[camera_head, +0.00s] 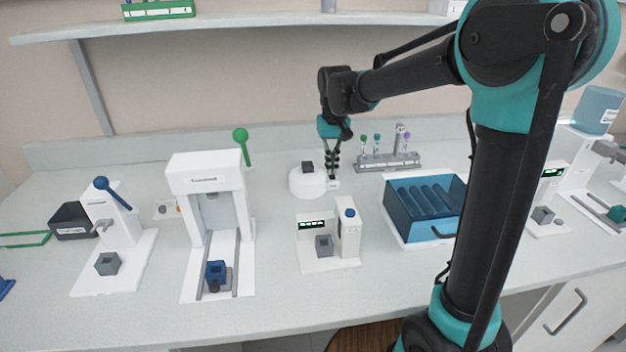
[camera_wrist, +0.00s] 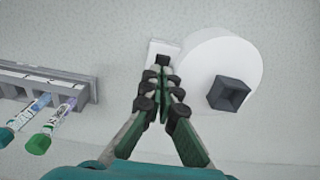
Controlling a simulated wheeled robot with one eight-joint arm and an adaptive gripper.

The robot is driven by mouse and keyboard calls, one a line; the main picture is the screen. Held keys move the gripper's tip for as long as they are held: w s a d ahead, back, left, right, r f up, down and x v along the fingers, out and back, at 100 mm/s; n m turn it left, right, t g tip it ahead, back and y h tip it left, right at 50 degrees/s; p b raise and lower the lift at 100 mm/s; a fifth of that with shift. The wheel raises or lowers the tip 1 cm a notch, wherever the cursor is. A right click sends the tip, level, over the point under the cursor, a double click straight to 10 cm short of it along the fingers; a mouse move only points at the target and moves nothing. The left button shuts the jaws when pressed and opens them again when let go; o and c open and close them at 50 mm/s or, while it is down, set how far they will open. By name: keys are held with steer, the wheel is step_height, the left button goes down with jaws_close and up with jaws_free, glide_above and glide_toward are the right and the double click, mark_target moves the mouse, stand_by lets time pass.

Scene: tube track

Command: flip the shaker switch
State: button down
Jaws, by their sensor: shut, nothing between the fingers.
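The shaker (camera_head: 306,185) is a round white device with a dark square holder (camera_head: 308,167) on top, at the back middle of the bench. In the wrist view its white round body (camera_wrist: 225,62) lies just right of the fingers, with the dark holder (camera_wrist: 229,93) on it. A small white switch block (camera_wrist: 158,46) adjoins the shaker on its left in the wrist view. A small dark switch (camera_wrist: 162,60) shows at the fingertips. My gripper (camera_head: 333,172) is shut and empty, pointing down at the block; it also shows in the wrist view (camera_wrist: 164,82). Contact cannot be told.
A grey rack (camera_head: 388,162) with several capped tubes stands right of the shaker. A blue box (camera_head: 425,208) is in front of it. A small white device (camera_head: 330,238) with a display stands in front of the shaker. A tall white press (camera_head: 205,175) is at left.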

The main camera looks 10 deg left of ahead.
steer(key=shift+r, duration=3.25)
steer(key=shift+s, duration=0.1)
